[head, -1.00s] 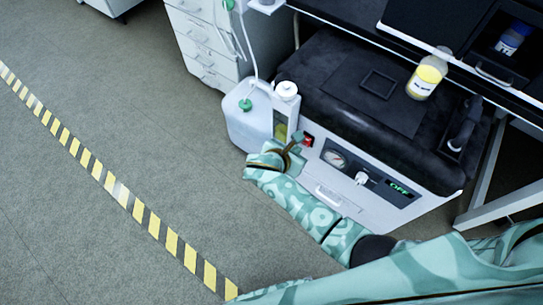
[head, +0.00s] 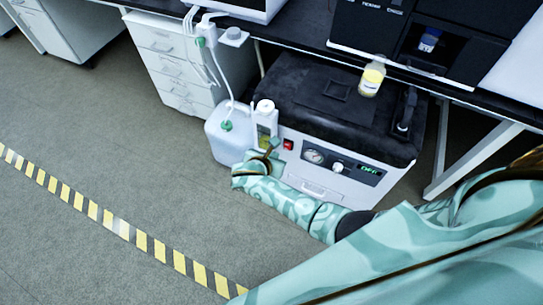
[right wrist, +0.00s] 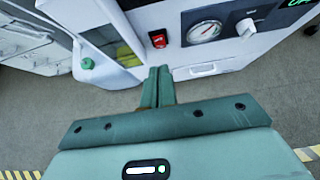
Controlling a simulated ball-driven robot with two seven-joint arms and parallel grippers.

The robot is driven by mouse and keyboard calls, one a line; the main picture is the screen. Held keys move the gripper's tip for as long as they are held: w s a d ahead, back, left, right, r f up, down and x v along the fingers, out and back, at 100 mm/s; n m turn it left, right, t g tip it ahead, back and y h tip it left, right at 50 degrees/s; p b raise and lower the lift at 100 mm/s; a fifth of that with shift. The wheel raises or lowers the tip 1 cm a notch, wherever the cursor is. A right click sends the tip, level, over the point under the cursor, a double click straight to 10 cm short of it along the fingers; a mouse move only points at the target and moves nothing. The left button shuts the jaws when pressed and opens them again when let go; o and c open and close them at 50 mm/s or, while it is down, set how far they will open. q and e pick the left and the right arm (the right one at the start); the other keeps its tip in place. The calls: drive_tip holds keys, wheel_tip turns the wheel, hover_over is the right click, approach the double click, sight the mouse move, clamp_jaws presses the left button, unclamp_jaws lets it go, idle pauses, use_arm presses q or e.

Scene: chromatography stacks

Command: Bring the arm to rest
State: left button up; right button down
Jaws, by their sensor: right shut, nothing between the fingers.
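My right gripper (head: 268,150) is in front of the vacuum pump unit (head: 330,190), near its left front corner. In the right wrist view its two fingers (right wrist: 158,76) are together, with nothing between them. They point toward the pump's front face, with the red switch (right wrist: 158,38) and round gauge (right wrist: 206,31) just beyond. The fingers look apart from the switch. My right arm comes in from the lower right, bent, with a green patterned cover. My left gripper is not in view.
A white jug (head: 228,140) with a green cap and a white-capped bottle (head: 265,118) stand left of the pump. A yellow-labelled bottle (head: 372,77) is on the pump's dark top. White drawers (head: 172,62) stand behind. Open floor (head: 130,180) lies left, crossed by striped tape (head: 120,228).

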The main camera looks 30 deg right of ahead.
idle(0.3)
